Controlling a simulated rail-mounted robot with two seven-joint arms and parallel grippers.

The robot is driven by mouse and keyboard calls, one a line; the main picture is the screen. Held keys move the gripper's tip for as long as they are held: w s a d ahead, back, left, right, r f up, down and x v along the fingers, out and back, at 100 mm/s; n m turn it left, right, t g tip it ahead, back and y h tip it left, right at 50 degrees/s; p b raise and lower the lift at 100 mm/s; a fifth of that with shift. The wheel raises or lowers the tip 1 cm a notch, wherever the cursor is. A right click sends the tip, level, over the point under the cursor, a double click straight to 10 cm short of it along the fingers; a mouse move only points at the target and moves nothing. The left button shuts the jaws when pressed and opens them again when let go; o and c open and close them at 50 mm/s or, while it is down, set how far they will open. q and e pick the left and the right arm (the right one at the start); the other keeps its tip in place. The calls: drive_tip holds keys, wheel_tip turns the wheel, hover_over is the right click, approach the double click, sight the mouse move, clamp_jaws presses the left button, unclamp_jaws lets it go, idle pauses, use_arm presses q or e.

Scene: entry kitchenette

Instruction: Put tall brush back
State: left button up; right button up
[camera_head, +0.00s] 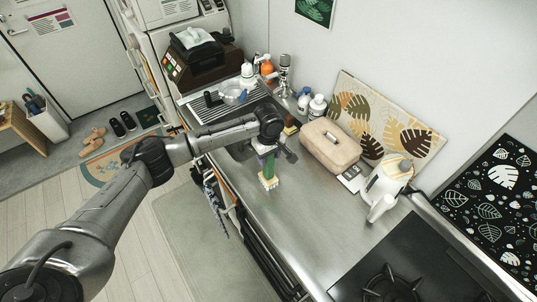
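My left arm reaches in from the lower left to the counter by the sink. My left gripper (268,149) points down and appears shut on the upper part of a brush (269,171). The brush is upright, with a green handle and a pale yellowish bristle end at the bottom. It is over the steel counter (290,210), near its front edge; I cannot tell whether the bristles touch the counter. The gripper hides the top of the brush. My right gripper is not in view.
The sink's drying rack (228,110) holds a pan. A beige bread box (329,146), a white kettle (386,182), bottles (317,107) and a hob (395,285) line the counter. A white bin (44,121) with long items stands far left. The counter's middle is clear.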

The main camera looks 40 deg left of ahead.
use_arm(q)
drive_tip(key=shift+o, duration=1.1)
wheel_tip(320, 180, up, 14)
drive_tip(key=b, duration=0.4)
drive_tip(key=shift+f, duration=0.15)
